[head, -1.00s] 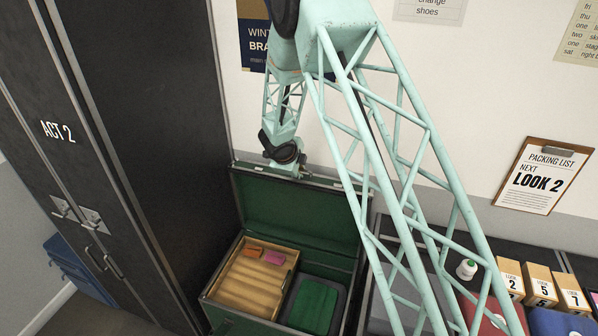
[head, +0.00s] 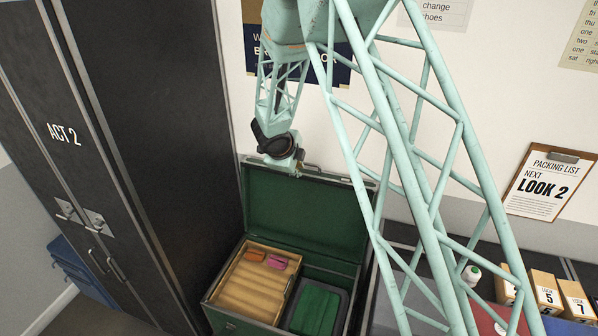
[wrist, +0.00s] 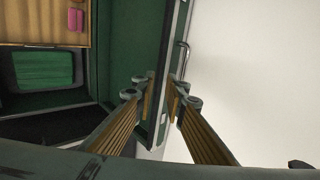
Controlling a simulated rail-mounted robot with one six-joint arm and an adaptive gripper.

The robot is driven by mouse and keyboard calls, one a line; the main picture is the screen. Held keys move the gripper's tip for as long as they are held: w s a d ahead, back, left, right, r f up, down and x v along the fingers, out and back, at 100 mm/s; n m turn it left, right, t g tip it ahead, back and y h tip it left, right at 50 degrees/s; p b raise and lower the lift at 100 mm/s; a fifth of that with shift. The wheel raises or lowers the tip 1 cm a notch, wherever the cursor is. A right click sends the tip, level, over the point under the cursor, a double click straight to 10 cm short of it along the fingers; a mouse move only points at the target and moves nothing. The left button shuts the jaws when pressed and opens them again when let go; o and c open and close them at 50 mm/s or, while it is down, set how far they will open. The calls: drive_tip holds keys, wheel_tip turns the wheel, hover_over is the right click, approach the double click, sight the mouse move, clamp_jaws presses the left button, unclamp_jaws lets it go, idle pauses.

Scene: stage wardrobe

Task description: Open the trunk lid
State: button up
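The trunk (head: 220,317) is dark green and stands on the floor beside the cabinet. Its lid (head: 305,215) stands up at the back, swung wide open, with the green inside facing me. My gripper (head: 297,170) is at the lid's top edge, left of the middle. In the wrist view my gripper (wrist: 160,95) has one finger on each side of the lid's rim (wrist: 161,85). The pads look closed snugly against it. A metal handle (wrist: 183,58) is on the lid's outer side. My arm hides part of the trunk's right side in the head view.
The tall black cabinet (head: 165,150) is close on the left. A white wall is behind. Boxes (head: 576,298) and a white bottle (head: 471,275) are at right.

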drive_tip(key=shift+v, duration=1.05)
